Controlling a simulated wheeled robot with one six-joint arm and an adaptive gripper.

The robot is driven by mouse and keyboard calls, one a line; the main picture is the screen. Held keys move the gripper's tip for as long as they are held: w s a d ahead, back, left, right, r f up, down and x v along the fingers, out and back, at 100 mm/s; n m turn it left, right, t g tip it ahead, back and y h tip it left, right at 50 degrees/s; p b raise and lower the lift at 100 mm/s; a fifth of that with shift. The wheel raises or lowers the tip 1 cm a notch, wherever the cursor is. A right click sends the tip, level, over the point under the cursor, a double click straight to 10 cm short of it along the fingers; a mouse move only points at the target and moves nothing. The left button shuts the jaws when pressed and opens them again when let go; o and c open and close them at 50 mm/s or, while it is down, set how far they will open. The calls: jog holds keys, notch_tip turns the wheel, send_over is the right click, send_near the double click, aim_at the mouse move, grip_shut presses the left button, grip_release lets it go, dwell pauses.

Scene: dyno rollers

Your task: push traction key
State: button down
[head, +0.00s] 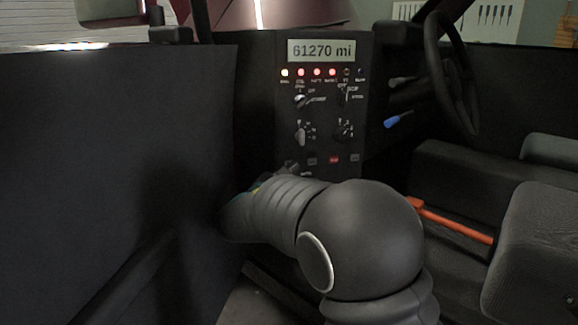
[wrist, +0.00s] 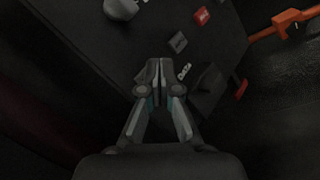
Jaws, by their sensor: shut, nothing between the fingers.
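The black control panel (head: 326,128) stands upright in the middle of the head view. Its lower row has a grey key (head: 311,161), a red key (head: 333,160) and another grey key (head: 354,158). Their lettering is too small to read, so I cannot tell which is the traction key. In the wrist view the grey key (wrist: 178,42) and the red key (wrist: 201,17) lie beyond my fingertips. My gripper (wrist: 160,75) is shut and empty, beside a white "DATA" label (wrist: 184,72). I cannot tell whether the tips touch the panel. My arm hides the panel's lower part in the head view.
A display (head: 321,51) reads 61270 mi above a row of lamps, several lit. Knobs (head: 303,133) sit above the keys. A dark door panel (head: 110,150) stands left. A steering wheel (head: 450,75), blue lever (head: 398,119), orange lever (head: 455,222) and seat (head: 535,250) are right.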

jog(key=shift+w, duration=0.1)
dwell(0.6)
jog(key=shift+w+a, duration=0.1)
jog(key=shift+w, duration=0.2)
dwell(0.4)
jog(key=shift+s+b, duration=0.45)
jog(key=s+d+b, duration=0.2)
jog(key=s, duration=0.3)
jog(key=shift+s, duration=0.35)
dwell(0.3)
